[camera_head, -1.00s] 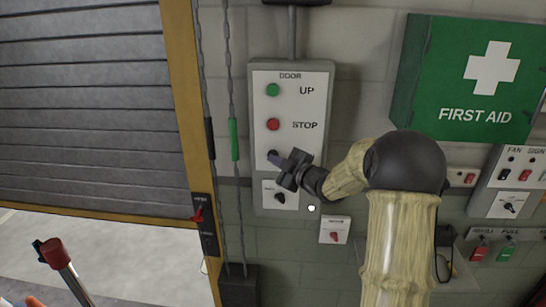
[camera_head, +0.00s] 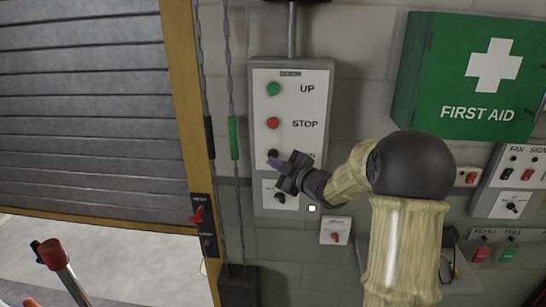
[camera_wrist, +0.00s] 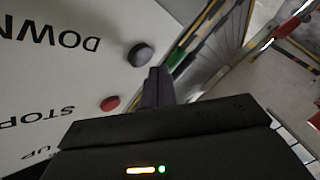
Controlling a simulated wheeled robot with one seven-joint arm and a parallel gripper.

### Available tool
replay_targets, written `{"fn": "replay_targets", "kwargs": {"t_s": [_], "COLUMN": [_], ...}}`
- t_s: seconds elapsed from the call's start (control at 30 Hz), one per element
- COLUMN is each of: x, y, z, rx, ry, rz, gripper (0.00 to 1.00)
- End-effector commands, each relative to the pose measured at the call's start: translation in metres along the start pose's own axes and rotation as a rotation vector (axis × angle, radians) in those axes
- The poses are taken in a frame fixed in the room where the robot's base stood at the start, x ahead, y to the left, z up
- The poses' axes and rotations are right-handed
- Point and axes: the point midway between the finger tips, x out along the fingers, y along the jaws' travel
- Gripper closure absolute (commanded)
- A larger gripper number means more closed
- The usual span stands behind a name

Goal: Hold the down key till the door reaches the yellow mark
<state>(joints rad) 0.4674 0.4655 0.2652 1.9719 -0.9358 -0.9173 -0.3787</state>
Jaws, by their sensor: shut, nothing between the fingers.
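The black down key (camera_head: 272,154) is the lowest round button on the grey door control panel (camera_head: 258,185); its label is partly covered by my gripper. My gripper (camera_head: 274,162) is shut and empty, with its tip just below and in front of the key. In the wrist view the key (camera_wrist: 140,54) shows beside my fingertips (camera_wrist: 155,76), with a small gap in the picture; the key looks unpressed. The grey slatted door (camera_head: 85,110) is partly lowered, with a gap above the floor. I cannot pick out a separate yellow mark from the yellow door frame (camera_head: 182,90).
Above the key are the red stop button (camera_head: 272,123) and green up button (camera_head: 273,88). A rotary switch (camera_head: 280,196) sits below. Chains (camera_head: 231,180) hang left of the panel. A first aid box (camera_head: 470,75) juts out at right.

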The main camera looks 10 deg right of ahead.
Motion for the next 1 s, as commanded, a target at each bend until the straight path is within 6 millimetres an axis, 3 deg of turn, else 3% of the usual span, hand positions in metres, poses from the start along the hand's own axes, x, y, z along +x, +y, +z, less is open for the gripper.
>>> {"fn": "replay_targets", "kwargs": {"t_s": [0.57,1.0], "x": [-0.030,-0.033], "y": [-0.025,-0.029], "z": [-0.023,-0.017], "rx": [-0.001,0.031], "ry": [0.003,-0.053], "rz": [-0.002,-0.003], "gripper": [1.00,1.00]}}
